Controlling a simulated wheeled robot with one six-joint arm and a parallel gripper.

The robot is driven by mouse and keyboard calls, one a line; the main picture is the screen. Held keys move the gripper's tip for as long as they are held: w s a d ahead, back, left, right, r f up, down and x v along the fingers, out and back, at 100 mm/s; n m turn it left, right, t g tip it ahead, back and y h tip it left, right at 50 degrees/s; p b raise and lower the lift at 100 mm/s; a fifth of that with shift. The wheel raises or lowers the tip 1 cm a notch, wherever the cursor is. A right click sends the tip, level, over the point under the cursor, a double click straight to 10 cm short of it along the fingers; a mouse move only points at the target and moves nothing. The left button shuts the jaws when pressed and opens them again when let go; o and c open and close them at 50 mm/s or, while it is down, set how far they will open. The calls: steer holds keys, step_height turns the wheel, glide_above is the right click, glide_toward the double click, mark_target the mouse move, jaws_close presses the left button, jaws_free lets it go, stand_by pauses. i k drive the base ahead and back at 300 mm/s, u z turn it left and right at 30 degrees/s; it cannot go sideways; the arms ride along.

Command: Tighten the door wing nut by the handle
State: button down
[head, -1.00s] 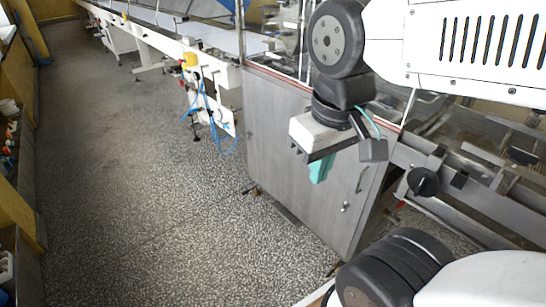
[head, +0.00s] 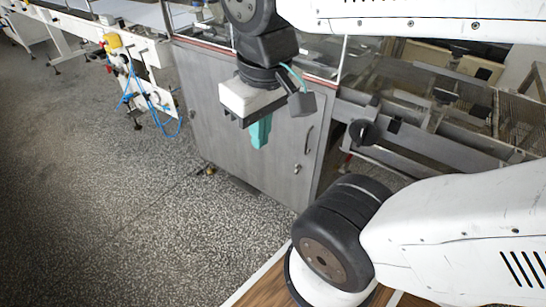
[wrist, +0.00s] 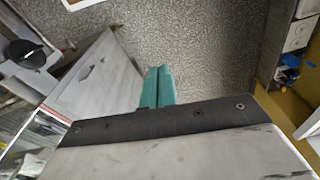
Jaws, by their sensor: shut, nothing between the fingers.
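The grey metal cabinet door (head: 235,135) stands below the glass-sided machine. Its curved handle (head: 308,136) is near the door's right edge. A small bright fitting (head: 296,168), which looks like the wing nut, sits just below the handle; its exact shape is too small to tell. My gripper (head: 261,133) has teal fingers, shut and empty, pointing down in front of the door and left of the handle. In the wrist view the fingers (wrist: 158,86) are together over the floor, with the door (wrist: 98,88) to their left. I cannot make out the wing nut there.
A black knob (head: 362,132) sticks out from the machine frame right of the door. A white conveyor frame with a yellow-topped device (head: 113,41) and blue hoses (head: 150,100) stands at left. The speckled floor (head: 110,200) before the door is clear.

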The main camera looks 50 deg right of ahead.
mark_target(298, 166)
steer(key=k, duration=0.5)
steer(key=z, duration=0.95)
steer(key=i, duration=0.5)
steer(key=u, duration=0.05)
